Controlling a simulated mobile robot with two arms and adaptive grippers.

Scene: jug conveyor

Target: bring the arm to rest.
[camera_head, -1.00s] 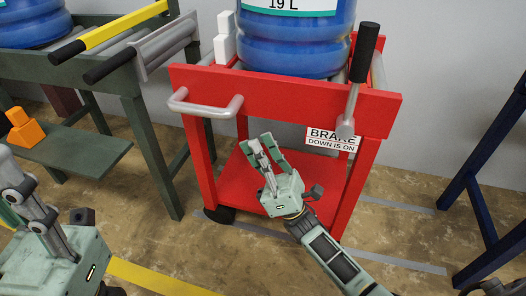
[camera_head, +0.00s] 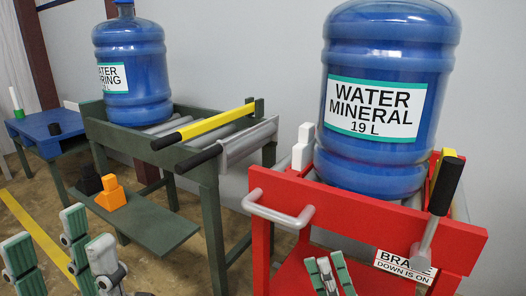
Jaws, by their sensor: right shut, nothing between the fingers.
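My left gripper (camera_head: 60,262) is at the lower left of the head view, its green fingers pointing up and spread apart, with nothing between them. It is in front of the green conveyor stand and touches nothing that I can see. My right gripper (camera_head: 328,275) is at the bottom, in front of the red cart (camera_head: 370,215). Its fingers are together and empty, and the picture's lower edge cuts off the rest of it. A blue jug labelled WATER MINERAL (camera_head: 390,75) stands upright on the cart. The cart's brake lever (camera_head: 437,210) has its black grip up.
Another blue jug (camera_head: 130,70) stands on the rollers of the green stand (camera_head: 205,180), left of the cart. Orange blocks (camera_head: 112,196) and a black one lie on its low shelf. A blue table (camera_head: 45,130) is far left. The cart's grey handle (camera_head: 280,214) sticks out forward.

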